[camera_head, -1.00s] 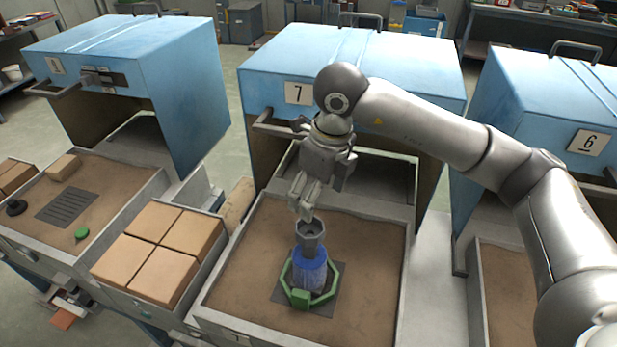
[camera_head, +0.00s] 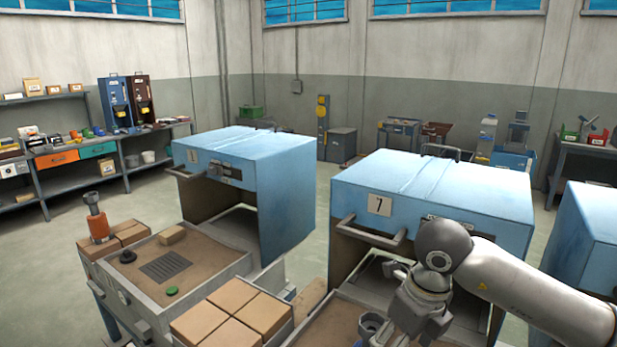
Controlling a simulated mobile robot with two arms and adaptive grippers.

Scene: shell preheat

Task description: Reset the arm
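My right arm comes in from the right, and its gripper (camera_head: 390,335) hangs in front of the blue oven box numbered 7 (camera_head: 440,190). The fingers point down and are partly cut off by the bottom edge, so their opening is unclear. The grey top of a shell (camera_head: 371,325) stands just left of the gripper, over the sand tray (camera_head: 325,325). The lower shell is out of the picture. A gap between shell and fingers is hard to judge. My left gripper is not in view.
Another blue oven (camera_head: 260,165) stands to the left, with a sand tray (camera_head: 205,262) before it. Brown blocks (camera_head: 235,310) sit between the trays. A third oven (camera_head: 590,235) is at right.

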